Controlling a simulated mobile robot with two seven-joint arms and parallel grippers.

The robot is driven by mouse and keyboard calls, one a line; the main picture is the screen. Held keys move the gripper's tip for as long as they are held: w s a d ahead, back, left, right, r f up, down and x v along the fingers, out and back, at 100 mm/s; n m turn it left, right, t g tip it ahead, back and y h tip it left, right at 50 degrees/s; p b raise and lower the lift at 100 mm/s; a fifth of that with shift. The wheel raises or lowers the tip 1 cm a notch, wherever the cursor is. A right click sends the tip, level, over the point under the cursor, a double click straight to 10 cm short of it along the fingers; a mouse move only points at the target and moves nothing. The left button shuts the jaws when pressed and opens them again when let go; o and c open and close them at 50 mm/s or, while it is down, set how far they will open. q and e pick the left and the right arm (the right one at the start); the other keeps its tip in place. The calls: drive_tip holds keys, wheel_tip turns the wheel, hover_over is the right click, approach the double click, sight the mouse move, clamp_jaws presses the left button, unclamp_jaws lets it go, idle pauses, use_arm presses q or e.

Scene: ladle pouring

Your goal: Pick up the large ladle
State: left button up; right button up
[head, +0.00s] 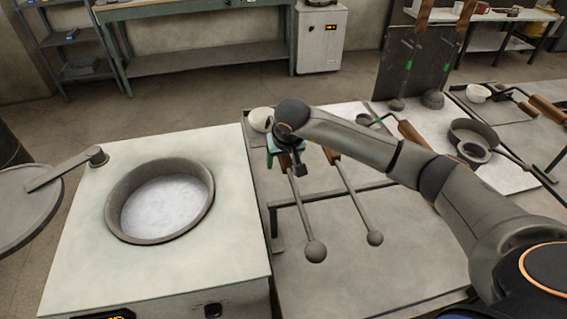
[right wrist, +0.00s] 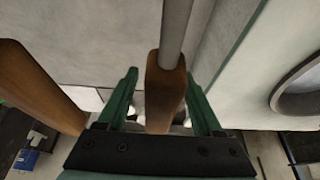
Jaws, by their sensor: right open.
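Two long tools with wooden handles and grey rods ending in round grey ends lie side by side on the grey table. The left one, with the larger round end (head: 315,251), looks like the large ladle. My right gripper (head: 287,160) is over its handle, at the far end of the rod. In the right wrist view the green fingers of my right gripper (right wrist: 160,80) are open, one on each side of the wooden handle (right wrist: 166,92). I cannot tell whether they touch it. The smaller tool (head: 375,238) is to the right. My left gripper is not in view.
The smaller tool's handle (right wrist: 38,85) is close by on the left in the wrist view. A pale furnace block (head: 85,245) with a round opening (head: 165,203) stands left of the table. A white bowl (head: 260,119) is just beyond my gripper. Dark pans (head: 473,132) lie at the right.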

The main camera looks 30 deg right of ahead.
clamp_jaws()
idle(0.4)
idle(0.9)
drive_tip(key=shift+w+r, duration=0.15)
drive_tip(key=shift+r, duration=0.05)
